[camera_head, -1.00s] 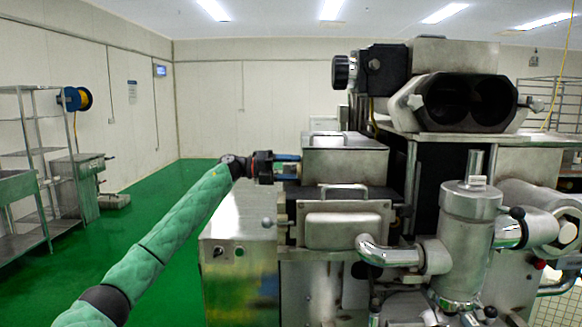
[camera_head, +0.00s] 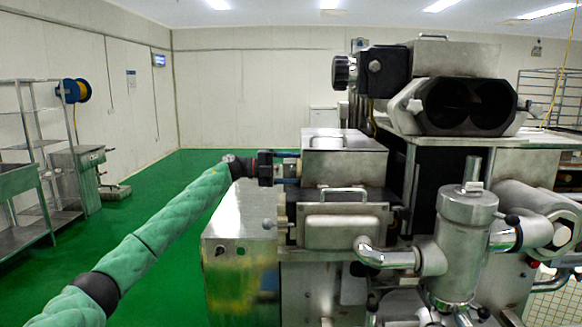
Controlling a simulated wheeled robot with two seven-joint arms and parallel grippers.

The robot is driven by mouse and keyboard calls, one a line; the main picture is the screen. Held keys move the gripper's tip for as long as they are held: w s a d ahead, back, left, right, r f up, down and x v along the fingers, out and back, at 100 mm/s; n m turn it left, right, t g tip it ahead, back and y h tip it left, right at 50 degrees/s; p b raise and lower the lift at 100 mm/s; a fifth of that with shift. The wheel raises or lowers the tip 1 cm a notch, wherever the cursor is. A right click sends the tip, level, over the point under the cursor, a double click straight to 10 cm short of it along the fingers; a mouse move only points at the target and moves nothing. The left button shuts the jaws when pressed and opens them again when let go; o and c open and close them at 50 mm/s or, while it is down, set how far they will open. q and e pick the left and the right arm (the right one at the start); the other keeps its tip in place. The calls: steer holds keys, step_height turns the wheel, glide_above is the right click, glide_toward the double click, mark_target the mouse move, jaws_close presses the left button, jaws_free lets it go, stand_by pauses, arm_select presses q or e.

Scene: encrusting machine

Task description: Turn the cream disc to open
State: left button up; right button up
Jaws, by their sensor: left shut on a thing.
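My left gripper (camera_head: 286,168) is at the left side of the upper steel box (camera_head: 345,163) on the encrusting machine. Its fingers point right, towards that side, and are shut on a small pale piece there, which I take to be the cream disc. The fingers and the box cover most of the disc, so its face and its angle cannot be made out. The box's lid with its handle (camera_head: 327,138) is down. My right gripper is not in view.
A lower steel box (camera_head: 341,231) with a handle sits just below my left gripper, with a small ball-ended lever (camera_head: 268,224) at its left. A steel cylinder (camera_head: 465,240) with pipes stands at the right. The green floor at the left is clear up to the shelf rack (camera_head: 40,150).

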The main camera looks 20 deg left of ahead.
arm_select(q)
steer(key=shift+r, duration=0.1)
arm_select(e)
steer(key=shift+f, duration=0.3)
arm_select(q)
steer(key=o, duration=1)
steer(key=shift+w, duration=0.1)
steer(key=shift+c, duration=0.2)
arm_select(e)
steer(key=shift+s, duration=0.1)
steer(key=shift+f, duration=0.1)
arm_select(q)
steer(key=b+v, duration=0.2)
steer(key=v, duration=0.5)
steer(key=shift+a+b, duration=0.4)
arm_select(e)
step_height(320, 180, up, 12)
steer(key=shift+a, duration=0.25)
